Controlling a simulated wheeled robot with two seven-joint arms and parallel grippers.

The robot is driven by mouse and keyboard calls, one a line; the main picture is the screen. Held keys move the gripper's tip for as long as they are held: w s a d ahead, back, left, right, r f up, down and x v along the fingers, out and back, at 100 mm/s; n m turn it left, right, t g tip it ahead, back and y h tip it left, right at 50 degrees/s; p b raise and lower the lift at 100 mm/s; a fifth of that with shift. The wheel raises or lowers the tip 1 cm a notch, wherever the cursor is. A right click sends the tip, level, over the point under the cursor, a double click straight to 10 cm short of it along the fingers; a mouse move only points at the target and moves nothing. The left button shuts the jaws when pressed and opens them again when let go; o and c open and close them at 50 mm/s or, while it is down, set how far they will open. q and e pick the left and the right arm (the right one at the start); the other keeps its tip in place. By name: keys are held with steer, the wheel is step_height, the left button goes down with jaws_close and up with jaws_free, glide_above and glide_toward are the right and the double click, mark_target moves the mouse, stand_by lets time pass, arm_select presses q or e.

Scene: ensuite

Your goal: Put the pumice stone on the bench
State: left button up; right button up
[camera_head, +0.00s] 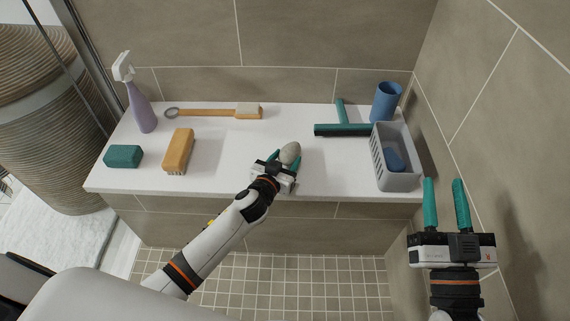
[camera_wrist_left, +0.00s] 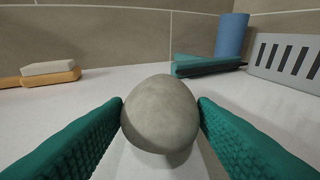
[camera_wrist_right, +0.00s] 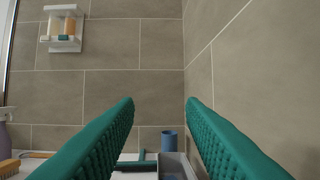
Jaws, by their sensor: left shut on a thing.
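The pumice stone (camera_head: 290,153) is a grey, rounded stone over the middle of the white bench (camera_head: 220,180). My left gripper (camera_head: 282,158) is shut on it. In the left wrist view the stone (camera_wrist_left: 160,114) sits between the two green fingers, touching both. I cannot tell whether the stone's underside touches the bench top. My right gripper (camera_head: 446,205) is open and empty, to the right of the bench's front corner. Its spread fingers also show in the right wrist view (camera_wrist_right: 160,125).
On the bench stand a spray bottle (camera_head: 141,105), a green sponge (camera_head: 123,156), an orange brush (camera_head: 178,150), a long-handled brush (camera_head: 210,113), a squeegee (camera_head: 343,129), a blue cup (camera_head: 386,101) and a grey basket (camera_head: 399,178) holding a blue item. The bench's front middle is mostly clear.

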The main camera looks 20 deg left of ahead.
arm_select(q)
steer(key=shift+f, duration=0.35)
arm_select(e)
steer(key=shift+s+r+t+y, duration=0.25)
steer(key=shift+r+t+y, duration=0.2)
steer(key=shift+r, duration=0.3)
arm_select(q)
steer(key=shift+f, duration=0.15)
steer(key=o, duration=1)
steer(key=shift+c, duration=0.2)
arm_select(e)
steer(key=shift+s+r+t, duration=0.2)
steer(key=shift+r+t, duration=0.15)
